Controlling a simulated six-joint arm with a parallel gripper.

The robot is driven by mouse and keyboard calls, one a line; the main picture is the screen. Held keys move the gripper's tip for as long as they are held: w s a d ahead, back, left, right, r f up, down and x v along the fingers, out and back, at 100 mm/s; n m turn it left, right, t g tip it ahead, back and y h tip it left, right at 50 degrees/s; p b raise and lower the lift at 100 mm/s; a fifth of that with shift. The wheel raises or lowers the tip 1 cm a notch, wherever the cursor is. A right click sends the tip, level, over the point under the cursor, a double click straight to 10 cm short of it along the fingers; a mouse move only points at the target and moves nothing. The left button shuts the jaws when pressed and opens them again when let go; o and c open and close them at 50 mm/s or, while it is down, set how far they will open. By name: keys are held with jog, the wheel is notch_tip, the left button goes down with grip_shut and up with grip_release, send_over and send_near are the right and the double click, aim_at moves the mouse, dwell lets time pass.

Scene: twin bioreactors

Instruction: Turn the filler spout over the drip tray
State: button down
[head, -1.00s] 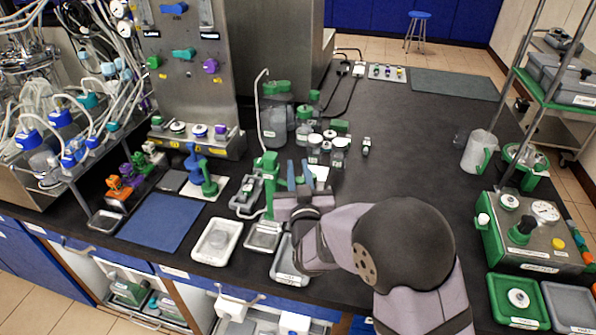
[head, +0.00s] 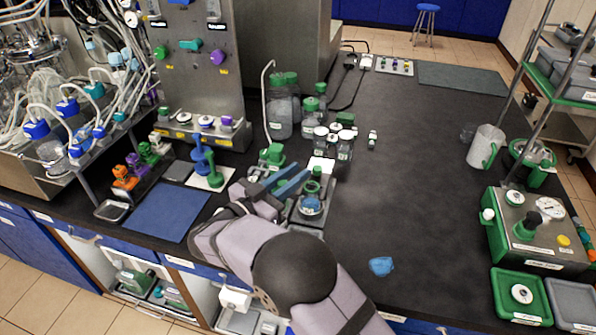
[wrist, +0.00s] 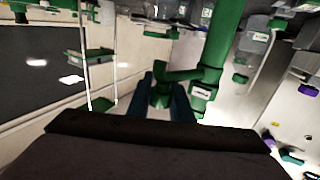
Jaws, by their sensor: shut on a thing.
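In the wrist view a thick green post (wrist: 222,40) with a white label rises right of centre. The green filler spout (wrist: 182,75) branches left from it and ends in a rounded piece between my blue fingers. My gripper (wrist: 172,92) is shut on this spout. My gripper and arm hide the lower post and much of the tray area there. I cannot tell whether the spout is over the drip tray.
A green-topped fixture on a grey base (head: 312,206) stands close right of my fingertips. Capped jars (head: 344,146) and larger bottles (head: 279,115) stand behind. A blue mat (head: 165,214) lies left.

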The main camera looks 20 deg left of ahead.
jog(key=shift+s+a+m+g+h+b, duration=0.35)
jog(key=shift+m+g+h, duration=0.35)
jog(key=shift+h, duration=0.3)
jog(key=shift+s+a+m+g+h+b, duration=0.25)
jog(key=shift+m+g+h, duration=0.35)
jog(key=shift+m+h, duration=0.3)
jog(key=shift+s+a+r+m+g+h, duration=0.1)
jog(key=shift+s+a+m+g+h, duration=0.05)
jog(key=shift+m+g+h, duration=0.2)
jog(key=shift+s+a+r+m+g+h, duration=0.1)
jog(key=shift+m+g+h, duration=0.15)
jog(key=shift+g+h, duration=0.15)
jog(key=c, duration=1.6)
grip_release()
jog(key=shift+f, duration=0.1)
jog(key=shift+r+b, duration=0.35)
jog(key=shift+r, duration=4.7)
jog(key=shift+w, duration=0.1)
